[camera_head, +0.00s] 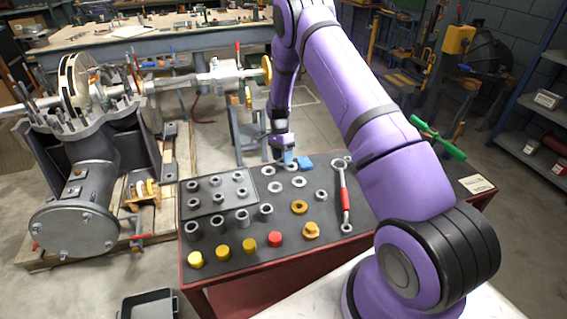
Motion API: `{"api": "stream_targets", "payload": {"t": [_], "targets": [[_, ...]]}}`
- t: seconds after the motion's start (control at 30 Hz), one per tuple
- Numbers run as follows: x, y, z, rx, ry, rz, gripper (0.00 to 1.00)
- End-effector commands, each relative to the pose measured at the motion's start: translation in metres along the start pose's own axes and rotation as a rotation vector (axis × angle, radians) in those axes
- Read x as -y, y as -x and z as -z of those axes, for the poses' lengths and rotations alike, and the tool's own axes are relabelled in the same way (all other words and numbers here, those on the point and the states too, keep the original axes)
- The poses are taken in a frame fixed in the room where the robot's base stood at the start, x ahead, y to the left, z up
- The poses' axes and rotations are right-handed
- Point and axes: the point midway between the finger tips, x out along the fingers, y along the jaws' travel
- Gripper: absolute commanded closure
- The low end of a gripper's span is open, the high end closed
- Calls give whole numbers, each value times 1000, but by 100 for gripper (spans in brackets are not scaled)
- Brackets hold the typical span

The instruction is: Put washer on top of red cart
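The red cart (351,240) stands in front of me, with a dark mat on its top. Several grey washers lie flat on it, among them a washer (300,182) near the middle, a washer (275,187) to its left and a washer (321,195) to its right. Another ring-shaped washer (292,167) is right at my gripper, partly covered by it. My gripper (288,160) points down at the far edge of the cart top. Its fingers are too small to show whether they are open, or whether they touch that washer.
A grey tray (187,209) of nuts sits at the cart's left. Sockets, yellow caps (222,252), a red cap (275,239), brass parts (299,207) and a red-handled wrench (345,197) lie nearby. A large grey casing (80,190) stands left.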

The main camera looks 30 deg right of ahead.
Motion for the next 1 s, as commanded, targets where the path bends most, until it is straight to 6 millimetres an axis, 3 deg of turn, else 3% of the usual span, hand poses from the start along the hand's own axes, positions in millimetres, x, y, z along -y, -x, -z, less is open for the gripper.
{"api": "stream_targets", "payload": {"t": [0.1, 0.47, 0.73, 1.0], "targets": [[0, 0, 0, 0, 0, 0, 77], [-1, 5, -1, -1, 0, 1, 77], [-10, 34, -5, -2, 0, 2, 77], [-41, 23, -57, 0, 3, -2, 77]]}}
